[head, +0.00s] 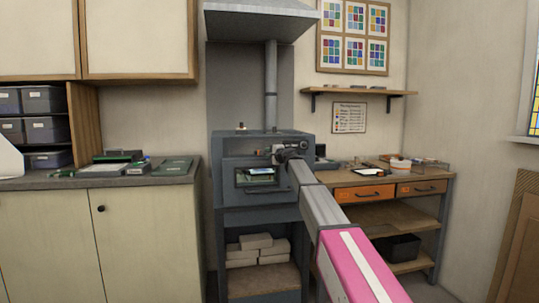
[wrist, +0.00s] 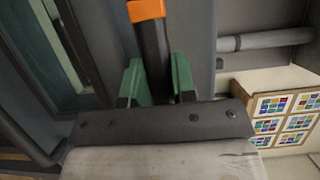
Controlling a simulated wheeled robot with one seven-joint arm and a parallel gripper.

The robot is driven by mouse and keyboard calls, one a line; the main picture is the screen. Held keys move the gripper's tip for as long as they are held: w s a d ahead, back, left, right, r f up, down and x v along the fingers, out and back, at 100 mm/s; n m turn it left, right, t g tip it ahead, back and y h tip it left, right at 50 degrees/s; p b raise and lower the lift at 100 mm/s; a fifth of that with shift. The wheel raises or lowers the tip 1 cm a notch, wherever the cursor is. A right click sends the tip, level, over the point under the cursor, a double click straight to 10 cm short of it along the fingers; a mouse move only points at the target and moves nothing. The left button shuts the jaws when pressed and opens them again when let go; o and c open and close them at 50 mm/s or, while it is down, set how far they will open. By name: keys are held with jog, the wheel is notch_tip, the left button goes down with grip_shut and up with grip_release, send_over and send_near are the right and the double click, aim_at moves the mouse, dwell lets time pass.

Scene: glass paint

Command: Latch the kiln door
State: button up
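The grey kiln (head: 225,205) stands against the back wall in the head view. Its door (head: 232,162) looks closed or nearly so, with a small greenish window (head: 257,177). My gripper (head: 282,152) is at the upper right of the door. In the wrist view, a dark latch lever with an orange end (wrist: 147,10) runs between the green fingers of my gripper (wrist: 157,74). The fingers lie close against both sides of the lever, with no clear gap. My arm hides the lever's mount in the head view.
A grey counter (head: 60,182) is left of the kiln. A wooden workbench (head: 440,185) with orange drawers stands to the right. A hood (head: 260,20) and flue pipe (head: 271,85) are above. Pale bricks (head: 256,241) lie on the shelf below the kiln.

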grip_shut()
jog(key=n, duration=0.2)
jog(key=n+g+h, duration=0.1)
jog(key=n, duration=0.1)
jog(key=shift+r+h, duration=0.1)
jog(key=shift+h, duration=0.2)
jog(key=n+h, duration=0.1)
jog(key=n, duration=0.1)
jog(key=shift+n+h, duration=0.3)
jog(key=shift+n, duration=0.1)
jog(key=n+h, duration=0.2)
jog(key=n, duration=0.1)
jog(key=shift+a, duration=0.1)
jog(key=shift+n+h, duration=1.3)
jog(key=shift+n, duration=0.5)
jog(key=o, duration=0.7)
grip_release()
